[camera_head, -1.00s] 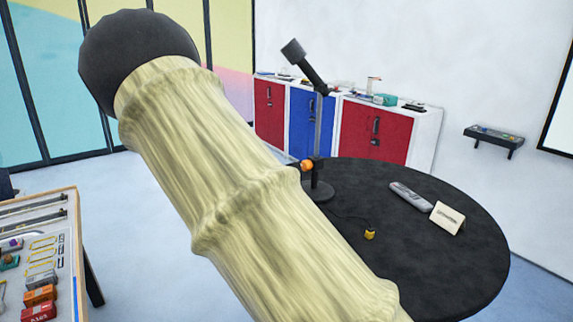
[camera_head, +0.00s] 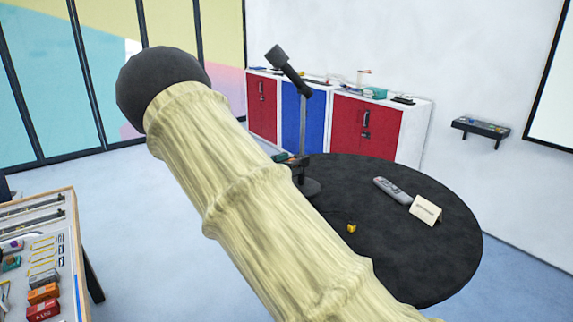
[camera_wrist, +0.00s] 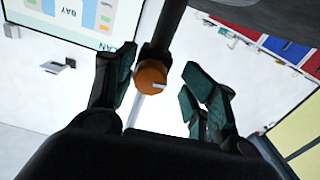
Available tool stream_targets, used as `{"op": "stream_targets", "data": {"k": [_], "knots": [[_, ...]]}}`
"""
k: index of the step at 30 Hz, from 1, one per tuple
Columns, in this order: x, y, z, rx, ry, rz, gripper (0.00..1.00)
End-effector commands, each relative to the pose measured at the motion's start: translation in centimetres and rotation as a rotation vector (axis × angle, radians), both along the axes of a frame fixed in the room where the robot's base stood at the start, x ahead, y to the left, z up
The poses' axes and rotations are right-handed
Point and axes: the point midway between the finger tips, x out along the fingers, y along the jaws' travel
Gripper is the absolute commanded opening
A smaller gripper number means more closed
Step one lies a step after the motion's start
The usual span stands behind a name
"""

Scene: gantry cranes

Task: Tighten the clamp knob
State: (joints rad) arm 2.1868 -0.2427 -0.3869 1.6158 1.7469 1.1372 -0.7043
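The orange round clamp knob (camera_wrist: 151,77) sits on the dark pole of the stand in the wrist view. My gripper (camera_wrist: 158,74) is open, with teal-padded fingers on either side of the knob. The left finger is close to the knob, and the gap to the right finger is wider. I cannot tell how deep the knob lies between the fingers. In the head view the stand (camera_head: 303,118) is upright with a tilted black head on top. A teal part of my gripper (camera_head: 284,157) shows beside its pole, and the knob is hidden there.
The stand is on a round black table (camera_head: 400,255). A grey device (camera_head: 392,190), a small sign (camera_head: 425,210) and a small yellow object (camera_head: 352,228) lie there. Red and blue cabinets (camera_head: 365,130) stand behind. A workbench (camera_head: 70,262) is at the left.

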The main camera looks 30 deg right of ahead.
Motion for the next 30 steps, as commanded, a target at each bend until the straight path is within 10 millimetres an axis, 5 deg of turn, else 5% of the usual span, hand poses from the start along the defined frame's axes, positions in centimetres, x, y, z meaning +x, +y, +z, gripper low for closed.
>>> {"op": "stream_targets", "data": {"k": [4, 12, 30], "knots": [[0.05, 0.06, 0.01, 0.000, 0.001, 0.000, 0.53], [0.73, 0.04, -0.53, -0.001, 0.007, 0.000, 0.07], [0.77, -0.11, -0.57, 0.003, -0.066, -0.001, 0.07]]}}
